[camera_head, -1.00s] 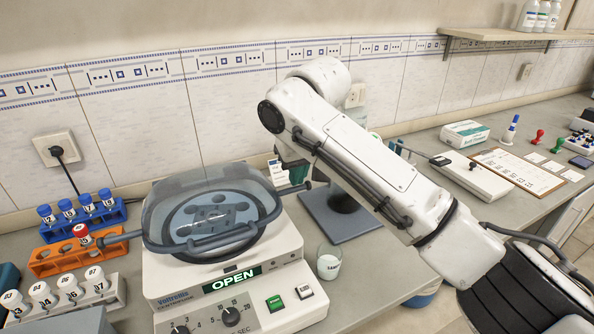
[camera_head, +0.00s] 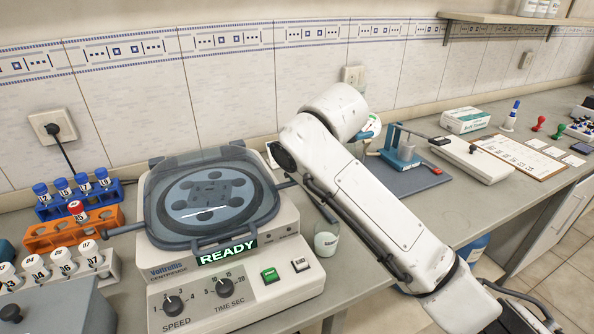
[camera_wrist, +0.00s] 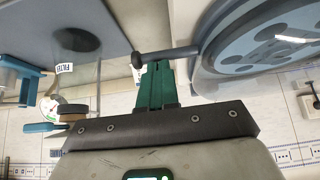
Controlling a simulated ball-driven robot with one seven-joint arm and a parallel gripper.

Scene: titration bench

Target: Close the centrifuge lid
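The centrifuge (camera_head: 222,273) stands on the bench at the left in the head view, its display reading READY. Its see-through grey lid (camera_head: 212,192) lies down flat over the rotor, with the front handle just above the display. The lid also shows at the upper right of the wrist view (camera_wrist: 270,45). A dark side bar with a round knob (camera_wrist: 165,53) sticks out from the lid there. My gripper (camera_wrist: 155,64) has its green fingers together just by this bar, with nothing seen between them; whether they touch it is unclear. In the head view my arm hides the gripper.
A beaker (camera_head: 326,239) stands close to the right of the centrifuge. Tube racks, one orange (camera_head: 75,233), stand at the left, near the lid's left bar. A blue stand (camera_head: 400,152) on a grey plate is behind my arm.

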